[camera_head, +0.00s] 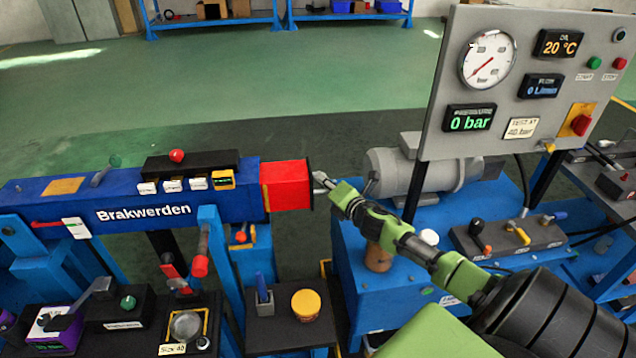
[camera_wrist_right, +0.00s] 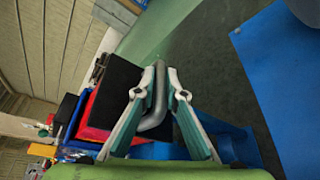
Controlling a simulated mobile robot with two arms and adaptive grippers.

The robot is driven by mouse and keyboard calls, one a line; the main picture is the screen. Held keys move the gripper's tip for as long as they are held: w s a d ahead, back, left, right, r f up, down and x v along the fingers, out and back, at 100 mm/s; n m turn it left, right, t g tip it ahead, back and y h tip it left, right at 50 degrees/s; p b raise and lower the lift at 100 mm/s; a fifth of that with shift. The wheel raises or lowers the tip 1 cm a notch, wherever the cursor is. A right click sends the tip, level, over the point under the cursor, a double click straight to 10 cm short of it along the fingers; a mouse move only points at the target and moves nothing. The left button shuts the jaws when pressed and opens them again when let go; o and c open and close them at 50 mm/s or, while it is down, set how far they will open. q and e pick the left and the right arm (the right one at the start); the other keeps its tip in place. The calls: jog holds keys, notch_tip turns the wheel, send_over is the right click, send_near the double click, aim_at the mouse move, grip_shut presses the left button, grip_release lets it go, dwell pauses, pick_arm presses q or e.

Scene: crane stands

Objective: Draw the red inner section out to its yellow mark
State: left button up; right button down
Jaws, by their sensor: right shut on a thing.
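The red inner section (camera_head: 286,186) sticks a short way out of the right end of the blue boom marked "Brakwerden" (camera_head: 100,212). In the right wrist view the red section (camera_wrist_right: 97,118) has a dark end plate (camera_wrist_right: 122,85) with a bent grey metal handle (camera_wrist_right: 158,108). My right gripper (camera_head: 323,184) is at this end, its arm coming in from the lower right. In the wrist view its fingers (camera_wrist_right: 159,75) are shut on the handle, one on each side. My left gripper is not in view.
A grey gauge panel (camera_head: 460,50) reading 0 bar stands at the right, above a grey motor (camera_head: 420,175) on a blue bench. A small dark table (camera_head: 280,335) with a yellow pot (camera_head: 306,304) stands below the boom end. Green floor (camera_head: 300,90) lies open behind.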

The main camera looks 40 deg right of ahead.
jog(key=c, duration=2.1)
grip_release()
jog(key=shift+d, duration=0.1)
jog(key=shift+w, duration=0.1)
jog(key=shift+a, duration=0.2)
jog(key=v, duration=1.2)
jog(key=shift+d+f, duration=0.1)
jog(key=shift+f, duration=0.05)
